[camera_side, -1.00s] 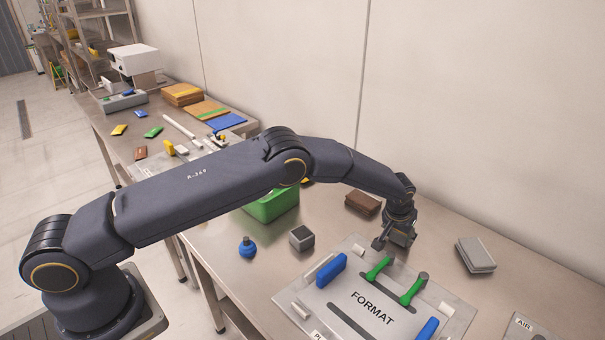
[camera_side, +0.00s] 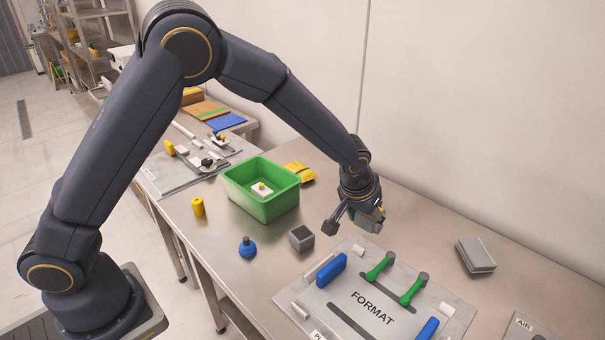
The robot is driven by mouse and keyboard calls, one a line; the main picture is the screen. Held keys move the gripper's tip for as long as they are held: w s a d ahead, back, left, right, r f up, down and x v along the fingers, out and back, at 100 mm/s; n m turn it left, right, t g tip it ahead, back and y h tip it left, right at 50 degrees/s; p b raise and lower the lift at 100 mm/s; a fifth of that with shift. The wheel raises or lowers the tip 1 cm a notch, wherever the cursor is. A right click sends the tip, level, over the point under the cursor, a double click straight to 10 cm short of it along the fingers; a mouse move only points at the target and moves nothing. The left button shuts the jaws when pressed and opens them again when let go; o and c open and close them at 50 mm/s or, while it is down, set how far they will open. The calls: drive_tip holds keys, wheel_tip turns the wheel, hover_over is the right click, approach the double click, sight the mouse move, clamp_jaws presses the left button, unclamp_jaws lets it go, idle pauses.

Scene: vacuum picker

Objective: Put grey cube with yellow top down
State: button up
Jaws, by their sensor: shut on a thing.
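My gripper (camera_side: 350,222) is above the table, behind the grey format plate (camera_side: 318,297). It is shut on the grey cube with yellow top (camera_side: 368,221). Only part of the cube shows at the right of the fingers, with a small yellow patch at its upper edge; the fingers hide the rest. The cube appears to be held clear of the table.
A grey cube with a dark top (camera_side: 301,238) and a blue knob (camera_side: 247,248) stand left of the gripper. A green bin (camera_side: 277,204) is farther back. Grey blocks (camera_side: 476,255) lie at right. The format plate carries green handles and blue blocks. Bare table lies between.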

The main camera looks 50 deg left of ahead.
drive_tip(key=s+a+n+y, duration=0.1)
drive_tip(key=s+a+n, duration=0.1)
drive_tip(key=s+a, duration=0.5)
drive_tip(key=s+a+n, duration=0.2)
drive_tip(key=s+a, duration=0.2)
drive_tip(key=a, duration=0.8)
approach(311, 217)
drive_tip(key=shift+w+a+f+g, duration=0.15)
drive_tip(key=shift+w+a+f, duration=0.05)
drive_tip(key=shift+w+f, duration=0.2)
drive_tip(key=shift+w+a+f+g, duration=0.15)
drive_tip(key=shift+w+a+f, duration=0.1)
drive_tip(key=shift+w, duration=0.2)
drive_tip(key=shift+w+f, duration=0.45)
drive_tip(key=shift+f, duration=0.1)
drive_tip(key=shift+w+f, duration=0.1)
drive_tip(key=shift+f, duration=1.45)
drive_tip(key=shift+f, duration=0.1)
drive_tip(key=o, duration=1.2)
drive_tip(key=shift+c, duration=0.2)
